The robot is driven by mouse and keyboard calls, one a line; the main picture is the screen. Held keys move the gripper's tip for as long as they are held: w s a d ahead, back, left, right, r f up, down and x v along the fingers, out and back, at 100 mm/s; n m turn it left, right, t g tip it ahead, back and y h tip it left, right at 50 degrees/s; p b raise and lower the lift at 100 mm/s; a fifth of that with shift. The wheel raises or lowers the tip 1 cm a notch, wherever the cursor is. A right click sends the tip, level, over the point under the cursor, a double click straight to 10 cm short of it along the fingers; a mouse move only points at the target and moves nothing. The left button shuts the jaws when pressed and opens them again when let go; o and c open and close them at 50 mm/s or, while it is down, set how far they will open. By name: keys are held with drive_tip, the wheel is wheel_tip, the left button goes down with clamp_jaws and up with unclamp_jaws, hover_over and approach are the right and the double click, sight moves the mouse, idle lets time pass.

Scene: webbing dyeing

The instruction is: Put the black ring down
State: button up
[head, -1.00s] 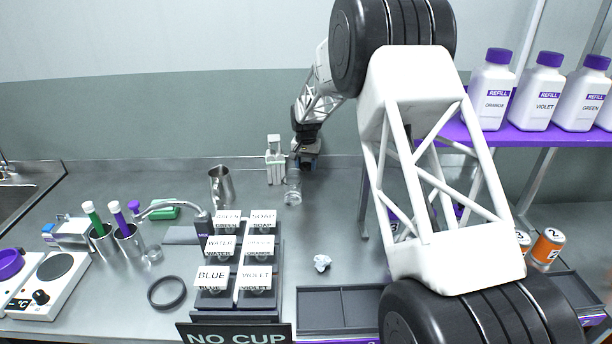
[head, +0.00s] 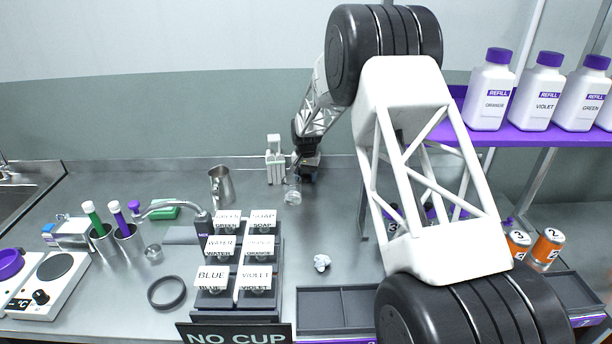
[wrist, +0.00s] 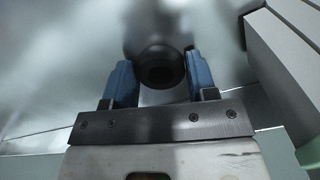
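A larger black ring (head: 166,306) lies flat on the counter at the front left, well away from my gripper.
A white rack (head: 275,167) stands just left of my gripper, with a small clear glass (head: 293,198) in front. A metal pitcher (head: 222,186) is further left. The labelled dispenser block (head: 240,262) and crumpled white scrap (head: 321,262) are nearer. Counter between them is free.

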sight(306, 177)
drive_tip(key=o, duration=0.3)
drive_tip(key=shift+r, duration=0.15)
wheel_tip(306, 177, up, 12)
drive_tip(key=shift+r, duration=0.1)
idle(0.7)
idle(0.5)
